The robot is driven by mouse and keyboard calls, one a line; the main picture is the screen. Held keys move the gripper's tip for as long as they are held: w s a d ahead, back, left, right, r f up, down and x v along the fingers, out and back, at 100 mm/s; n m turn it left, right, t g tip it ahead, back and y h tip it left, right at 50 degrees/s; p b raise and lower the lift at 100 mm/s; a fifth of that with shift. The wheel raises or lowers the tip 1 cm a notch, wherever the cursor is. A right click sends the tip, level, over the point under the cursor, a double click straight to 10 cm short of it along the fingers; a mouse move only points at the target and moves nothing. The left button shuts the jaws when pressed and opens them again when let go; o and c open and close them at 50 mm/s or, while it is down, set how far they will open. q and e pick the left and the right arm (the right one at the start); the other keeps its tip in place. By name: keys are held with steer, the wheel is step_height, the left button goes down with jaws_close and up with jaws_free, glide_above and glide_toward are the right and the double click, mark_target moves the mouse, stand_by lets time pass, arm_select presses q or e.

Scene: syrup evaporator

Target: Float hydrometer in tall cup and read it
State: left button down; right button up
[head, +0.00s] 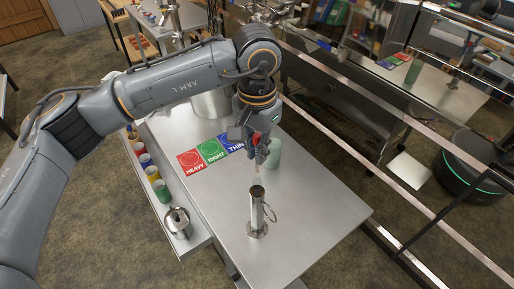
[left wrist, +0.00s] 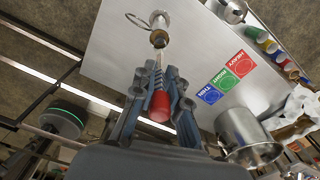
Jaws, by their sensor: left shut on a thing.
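The tall cup (head: 257,212) is a narrow metal cylinder with a ring handle, upright on the steel table. It also shows in the left wrist view (left wrist: 159,20), its mouth facing the camera. My left gripper (head: 262,153) is shut on the hydrometer (head: 257,172), which has a red upper part and a thin pale lower part. In the left wrist view, the red part (left wrist: 159,106) sits between the fingers and the thin end points at the cup. The hydrometer hangs over the cup's mouth; I cannot tell whether its tip is inside. My right gripper is not in view.
Three cards, red HEAVY (head: 191,160), green RIGHT (head: 211,151) and blue THIN (head: 234,142), lie on the table (head: 320,205). Coloured cups and a metal pot (head: 177,221) line the left shelf. The table's right side is clear.

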mark_target(257, 176)
arm_select(q)
steer(key=shift+f+b, duration=5.3)
steer(key=shift+f, duration=0.45)
steer(key=c, duration=1.3)
jaws_free()
steer(key=o, duration=0.8)
steer(key=shift+o, duration=0.2)
steer(key=shift+r, duration=0.1)
steer(key=shift+r+p, duration=1.7)
steer(key=shift+r, duration=2)
